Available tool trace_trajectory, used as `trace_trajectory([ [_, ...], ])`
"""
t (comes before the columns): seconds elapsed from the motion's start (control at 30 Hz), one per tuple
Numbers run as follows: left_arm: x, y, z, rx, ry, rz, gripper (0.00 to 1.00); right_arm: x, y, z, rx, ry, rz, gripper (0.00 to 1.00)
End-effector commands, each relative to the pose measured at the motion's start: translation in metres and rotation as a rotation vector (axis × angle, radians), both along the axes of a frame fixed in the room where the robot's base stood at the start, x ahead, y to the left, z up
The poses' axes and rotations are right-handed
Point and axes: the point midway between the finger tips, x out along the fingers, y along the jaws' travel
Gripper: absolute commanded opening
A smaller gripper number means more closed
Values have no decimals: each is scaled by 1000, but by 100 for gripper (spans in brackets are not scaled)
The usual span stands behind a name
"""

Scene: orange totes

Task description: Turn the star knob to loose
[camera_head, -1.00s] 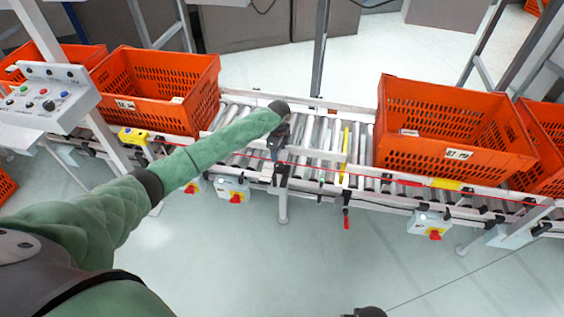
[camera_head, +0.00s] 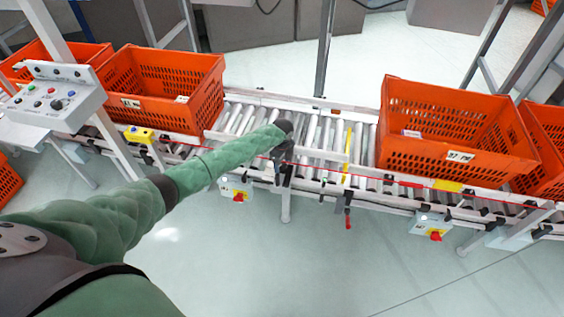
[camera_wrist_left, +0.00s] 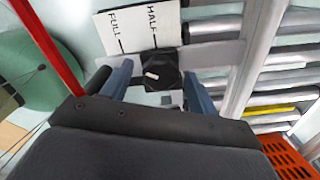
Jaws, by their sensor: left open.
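The star knob (camera_wrist_left: 160,70) is black with a short white mark on its face, and shows in the left wrist view. A white card (camera_wrist_left: 138,28) beside it reads FULL and HALF, each with a line; no word "loose" shows. My left gripper (camera_wrist_left: 157,75) is open, with one blue-grey finger on each side of the knob. I cannot tell whether the fingers touch it. In the head view, my left gripper (camera_head: 279,167) is at the conveyor's near rail, and the knob cannot be made out there. My right gripper is not in view.
A roller conveyor (camera_head: 362,142) runs across the head view. Orange totes stand on it at left (camera_head: 165,88) and right (camera_head: 450,125). A red-handled lever (camera_head: 348,218) hangs from the near rail. A control box (camera_head: 50,97) is at left. The floor in front is clear.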

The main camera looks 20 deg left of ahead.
Motion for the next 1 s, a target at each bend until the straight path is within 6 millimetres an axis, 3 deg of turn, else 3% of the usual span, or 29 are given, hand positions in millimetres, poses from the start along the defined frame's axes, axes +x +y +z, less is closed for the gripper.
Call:
trace_trajectory([
  [0.23,0,0,-1,0,0,0,57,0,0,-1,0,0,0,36],
  [0.47,0,0,-1,0,0,0,15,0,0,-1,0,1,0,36],
  [0.87,0,-1,0,-1,0,72,15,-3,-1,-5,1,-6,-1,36],
  [1.0,-1,-1,1,-2,1,161,15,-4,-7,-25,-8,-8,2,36],
])
